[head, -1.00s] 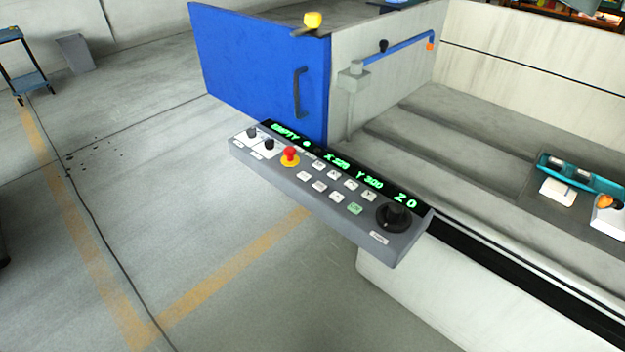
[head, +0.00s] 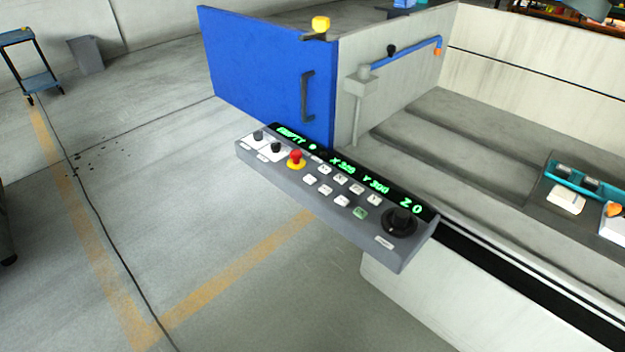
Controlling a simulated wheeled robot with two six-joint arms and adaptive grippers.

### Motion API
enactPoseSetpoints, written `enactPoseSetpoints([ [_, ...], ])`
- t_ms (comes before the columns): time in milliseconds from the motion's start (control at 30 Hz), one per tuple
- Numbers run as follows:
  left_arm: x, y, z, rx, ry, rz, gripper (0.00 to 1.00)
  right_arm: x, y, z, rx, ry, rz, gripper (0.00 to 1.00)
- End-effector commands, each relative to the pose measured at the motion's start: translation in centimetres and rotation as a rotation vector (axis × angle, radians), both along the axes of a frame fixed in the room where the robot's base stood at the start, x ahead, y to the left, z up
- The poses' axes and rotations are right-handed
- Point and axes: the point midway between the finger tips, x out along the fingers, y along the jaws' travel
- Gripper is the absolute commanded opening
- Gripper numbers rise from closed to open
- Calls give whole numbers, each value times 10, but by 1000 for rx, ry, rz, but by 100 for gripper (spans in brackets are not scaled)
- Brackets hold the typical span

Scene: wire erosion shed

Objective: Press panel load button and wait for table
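The grey control panel (head: 330,245) juts out at the front corner of the machine. Its dark display (head: 350,172) shows green text that reads EMPTY, X, Y and Z 0. Below it are several white buttons (head: 325,190), one green button (head: 361,213), a red mushroom button (head: 296,158) on a yellow base, and a black dial (head: 400,221). The button labels are too small to read. The machine table area (head: 440,135) lies behind the panel at the right. Neither of my grippers is in view.
A blue door (head: 260,75) with a dark handle stands behind the panel. A teal fixture (head: 585,178) with white and orange parts sits at the right edge. A blue cart (head: 35,80) and grey bin (head: 86,55) stand far left. The floor left of the panel is open.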

Motion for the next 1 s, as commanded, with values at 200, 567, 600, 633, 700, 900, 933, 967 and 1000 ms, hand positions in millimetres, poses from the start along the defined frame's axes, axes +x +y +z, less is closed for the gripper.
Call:
enactPoseSetpoints([
  [200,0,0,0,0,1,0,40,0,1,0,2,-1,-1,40],
  [567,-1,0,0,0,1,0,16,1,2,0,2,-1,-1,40],
  [600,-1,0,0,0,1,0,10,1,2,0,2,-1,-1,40],
  [633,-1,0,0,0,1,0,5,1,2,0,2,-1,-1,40],
  [700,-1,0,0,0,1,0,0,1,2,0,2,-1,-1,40],
  [900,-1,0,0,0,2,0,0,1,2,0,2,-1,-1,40],
  [933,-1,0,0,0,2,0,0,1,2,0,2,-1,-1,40],
  [967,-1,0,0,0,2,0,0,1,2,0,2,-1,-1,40],
  [1000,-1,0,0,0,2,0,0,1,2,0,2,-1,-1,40],
])
